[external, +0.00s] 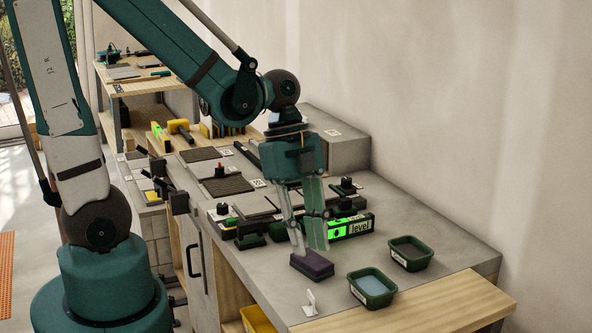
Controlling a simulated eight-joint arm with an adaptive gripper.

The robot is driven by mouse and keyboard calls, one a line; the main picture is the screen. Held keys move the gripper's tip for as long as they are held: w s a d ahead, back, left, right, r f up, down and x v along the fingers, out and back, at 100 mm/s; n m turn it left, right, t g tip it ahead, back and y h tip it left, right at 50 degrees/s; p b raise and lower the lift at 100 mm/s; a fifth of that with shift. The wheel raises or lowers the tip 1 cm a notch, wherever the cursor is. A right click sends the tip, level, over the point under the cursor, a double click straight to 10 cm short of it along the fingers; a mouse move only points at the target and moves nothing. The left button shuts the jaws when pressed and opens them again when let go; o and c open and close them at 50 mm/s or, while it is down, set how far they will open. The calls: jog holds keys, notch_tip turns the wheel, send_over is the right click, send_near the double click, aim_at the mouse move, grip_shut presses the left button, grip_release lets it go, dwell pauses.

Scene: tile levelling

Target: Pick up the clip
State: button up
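A small white upright piece, which looks like the clip (310,303), stands on the grey worktop near its front edge. My gripper (309,250) points down above and behind it, apart from it. The two fingers are spread with a gap between them, and I see nothing held there. The fingertips are just over or behind a dark purple block (312,265); I cannot tell whether they touch it.
Two green tubs, one with pale blue contents (372,288) and one dark inside (411,253), stand right of the clip. A green-lit level (351,227) and several dark clamp-like pieces lie behind my gripper. A wall (450,120) bounds the right side.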

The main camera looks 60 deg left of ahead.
aim_at(311, 294)
jog(key=shift+s+d+f+m+g+h+b, duration=0.15)
jog(key=shift+s+d+f+m+g, duration=0.1)
jog(key=shift+f+m, duration=0.35)
jog(key=shift+s+d+f+m+g+h+b, duration=0.15)
jog(key=shift+d+f+m+g, duration=0.1)
jog(key=shift+f+m, duration=0.3)
jog(key=shift+s+d+f+m+g+h, duration=0.1)
jog(key=shift+s+d+f+m+g, duration=0.15)
jog(key=shift+f+m, duration=0.35)
jog(key=shift+b+x, duration=0.3)
jog(key=shift+x, duration=0.9)
jog(key=shift+w, duration=0.1)
jog(key=shift+b+x, duration=0.65)
jog(key=shift+x, duration=1.95)
jog(key=shift+w, duration=0.15)
jog(key=shift+c, duration=0.7)
grip_shut()
